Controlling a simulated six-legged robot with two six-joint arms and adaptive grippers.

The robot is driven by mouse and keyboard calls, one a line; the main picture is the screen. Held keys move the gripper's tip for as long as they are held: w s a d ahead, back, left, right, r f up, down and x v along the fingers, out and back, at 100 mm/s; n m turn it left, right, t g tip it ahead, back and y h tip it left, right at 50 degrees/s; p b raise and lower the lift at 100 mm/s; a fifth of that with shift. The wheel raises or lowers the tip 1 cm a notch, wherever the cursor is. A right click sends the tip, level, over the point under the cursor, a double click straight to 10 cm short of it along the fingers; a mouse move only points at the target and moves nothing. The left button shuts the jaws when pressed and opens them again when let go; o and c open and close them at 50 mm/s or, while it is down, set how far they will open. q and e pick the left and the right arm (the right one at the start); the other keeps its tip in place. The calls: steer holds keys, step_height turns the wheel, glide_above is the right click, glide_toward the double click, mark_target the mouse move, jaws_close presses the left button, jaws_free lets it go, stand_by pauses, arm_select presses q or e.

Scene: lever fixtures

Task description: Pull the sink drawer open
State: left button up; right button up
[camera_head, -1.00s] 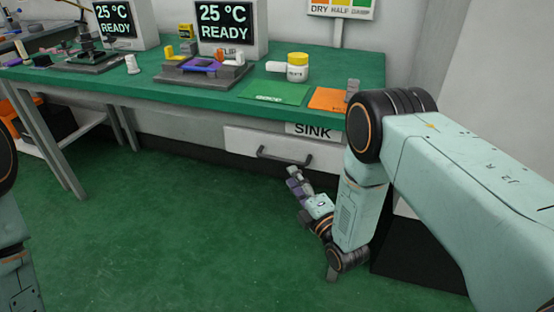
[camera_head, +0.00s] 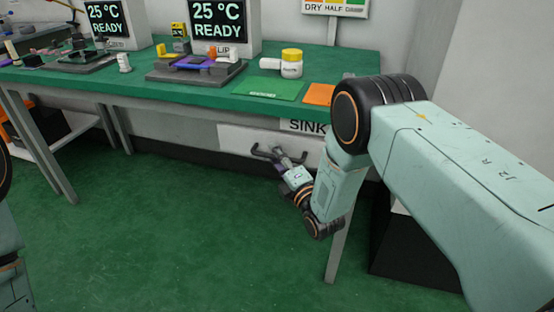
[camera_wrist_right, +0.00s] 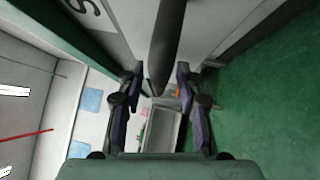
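The sink drawer has a pale front (camera_head: 232,137) under the green bench, below a SINK label (camera_head: 307,126). It looks shut. Its dark bar handle (camera_head: 262,153) runs across the front and is partly hidden by my right gripper (camera_head: 277,155). In the right wrist view, the handle (camera_wrist_right: 166,45) is a dark bar reaching between the two fingertips of my right gripper (camera_wrist_right: 159,78). The fingers are apart, with a gap on each side of the bar. My left gripper is out of view; only part of my left arm shows at the left edge.
The green bench (camera_head: 350,62) holds a white jar with a yellow lid (camera_head: 291,63), a green mat (camera_head: 268,88), a grey fixture (camera_head: 198,70) and READY displays (camera_head: 218,22). A bench leg (camera_head: 338,243) stands near my right arm. The green floor before the drawer is clear.

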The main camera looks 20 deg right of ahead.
jaws_close()
stand_by(0.3)
stand_by(0.5)
